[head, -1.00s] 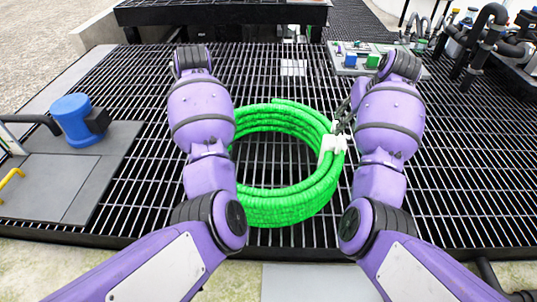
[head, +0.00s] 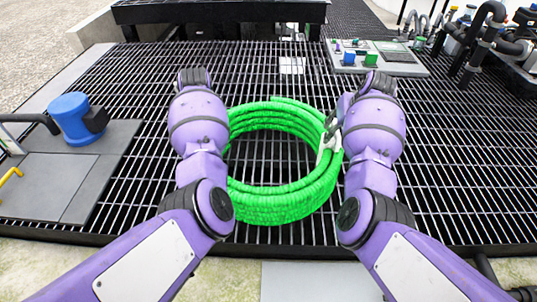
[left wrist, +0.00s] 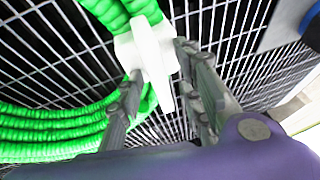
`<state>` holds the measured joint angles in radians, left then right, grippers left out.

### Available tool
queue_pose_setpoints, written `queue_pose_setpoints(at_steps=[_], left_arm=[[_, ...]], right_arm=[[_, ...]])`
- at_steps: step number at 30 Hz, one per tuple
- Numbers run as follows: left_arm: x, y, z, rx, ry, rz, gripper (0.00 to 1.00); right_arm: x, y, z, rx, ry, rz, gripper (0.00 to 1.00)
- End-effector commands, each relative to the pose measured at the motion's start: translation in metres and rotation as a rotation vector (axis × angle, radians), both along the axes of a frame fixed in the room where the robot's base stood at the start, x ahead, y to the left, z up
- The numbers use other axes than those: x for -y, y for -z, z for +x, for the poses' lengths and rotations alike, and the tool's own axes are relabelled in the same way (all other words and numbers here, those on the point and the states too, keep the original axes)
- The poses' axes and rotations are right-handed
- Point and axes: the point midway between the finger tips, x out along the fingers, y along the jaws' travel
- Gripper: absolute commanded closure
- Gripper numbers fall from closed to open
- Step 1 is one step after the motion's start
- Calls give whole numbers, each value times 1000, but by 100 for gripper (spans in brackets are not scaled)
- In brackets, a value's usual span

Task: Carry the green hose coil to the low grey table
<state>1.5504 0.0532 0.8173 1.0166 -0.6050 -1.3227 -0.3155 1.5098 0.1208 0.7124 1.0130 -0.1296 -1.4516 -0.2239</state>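The green hose coil (head: 285,205) lies on the black grating between my two arms in the head view. A white fitting (head: 325,158) is on its right side, with my right gripper (head: 333,135) at it; the fingertips are small and partly overlap it. In the left wrist view, my left gripper (left wrist: 165,98) is open, its fingers on either side of a white fitting (left wrist: 148,50) on the green hose (left wrist: 50,125). My left fingers are hidden behind my arm in the head view. A low dark table (head: 220,12), perhaps the grey one, stands at the top.
A blue-capped part (head: 72,118) stands on a grey plate at left. A grey panel with blue and green blocks (head: 395,62) lies at upper right, beside black pipes (head: 480,40). The grating between the coil and the dark table is mostly clear.

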Motion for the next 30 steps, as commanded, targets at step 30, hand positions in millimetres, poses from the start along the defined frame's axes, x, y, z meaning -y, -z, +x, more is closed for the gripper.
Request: queue_pose_setpoints(at_steps=[30], left_arm=[[0,-3,1,4,3,2,100]], right_arm=[[0,-3,1,5,3,1,100]])
